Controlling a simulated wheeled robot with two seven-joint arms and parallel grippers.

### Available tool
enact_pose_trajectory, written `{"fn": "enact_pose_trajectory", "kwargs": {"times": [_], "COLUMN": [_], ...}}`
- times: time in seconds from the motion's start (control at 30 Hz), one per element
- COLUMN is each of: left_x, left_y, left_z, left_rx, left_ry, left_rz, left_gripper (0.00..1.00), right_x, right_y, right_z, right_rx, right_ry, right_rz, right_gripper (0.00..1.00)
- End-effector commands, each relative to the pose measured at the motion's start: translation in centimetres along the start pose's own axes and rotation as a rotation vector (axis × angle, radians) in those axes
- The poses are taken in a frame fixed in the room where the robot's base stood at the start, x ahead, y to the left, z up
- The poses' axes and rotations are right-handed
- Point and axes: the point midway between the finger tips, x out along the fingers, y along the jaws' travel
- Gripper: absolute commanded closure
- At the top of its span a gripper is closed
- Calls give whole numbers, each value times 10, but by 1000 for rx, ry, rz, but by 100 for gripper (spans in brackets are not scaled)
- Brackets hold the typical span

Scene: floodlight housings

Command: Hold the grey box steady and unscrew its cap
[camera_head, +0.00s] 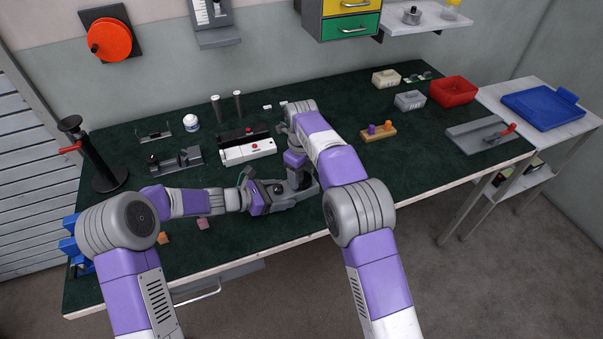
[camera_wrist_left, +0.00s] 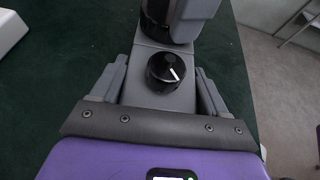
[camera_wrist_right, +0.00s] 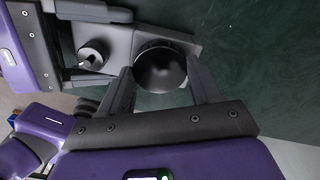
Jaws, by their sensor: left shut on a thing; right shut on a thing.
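The grey box shows in the left wrist view (camera_wrist_left: 152,98) and the right wrist view (camera_wrist_right: 120,42), over the dark green bench top. It carries a small black knob with a white mark (camera_wrist_left: 165,68) and a larger round dark cap (camera_wrist_right: 160,66). My left gripper (camera_wrist_left: 163,72) is shut on the box, one finger on each side, at the knob end. My right gripper (camera_wrist_right: 160,74) is shut around the cap, with a finger on either side of it. In the head view the box is small and largely hidden by my grippers.
A grey fixture (camera_head: 176,160) is to the left, and a black post stand (camera_head: 105,165) at the far left. An orange block with pegs (camera_head: 378,132) and a red bin (camera_head: 453,91) lie right.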

Motion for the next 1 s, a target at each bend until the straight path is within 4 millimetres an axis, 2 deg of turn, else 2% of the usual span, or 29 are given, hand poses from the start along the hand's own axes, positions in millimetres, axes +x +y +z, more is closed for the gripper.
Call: {"fn": "enact_pose_trajectory", "kwargs": {"times": [1.0], "left_x": [0], "left_y": [0], "left_z": [0], "left_rx": [1], "left_ry": [-1], "left_rz": [-1], "left_gripper": [100], "right_x": [-2], "right_y": [0], "right_z": [0], "right_rx": [-2017], "right_ry": [-1], "right_rz": [-3], "right_gripper": [73]}}
